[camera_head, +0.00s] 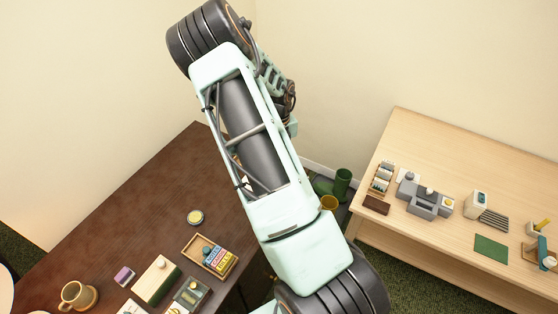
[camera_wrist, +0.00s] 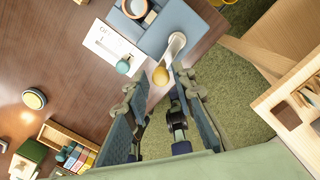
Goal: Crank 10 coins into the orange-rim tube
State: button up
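In the wrist view a blue box-like machine (camera_wrist: 172,22) stands at the edge of the dark wooden table. The orange-rim tube (camera_wrist: 149,17) is set in its top and is cut off by the frame edge. A pale crank arm (camera_wrist: 176,43) ends in a yellow knob (camera_wrist: 160,76). My gripper (camera_wrist: 158,92) is open, with its two fingers spread on either side of the space below the yellow knob. I cannot tell whether a finger touches the knob. Nothing shows held. In the head view my arm hides the machine, and no coins can be made out in the tube.
A white card (camera_wrist: 105,40) and a teal knob (camera_wrist: 123,66) are beside the machine. A yellow-topped round tin (camera_head: 196,217) and a wooden tray of coloured blocks (camera_head: 210,257) are on the dark table. A pale wooden table (camera_head: 430,150) with small devices stands right.

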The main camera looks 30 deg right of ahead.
jog(key=shift+o, duration=0.7)
notch_tip(320, 180, up, 12)
jog(key=shift+f, duration=0.1)
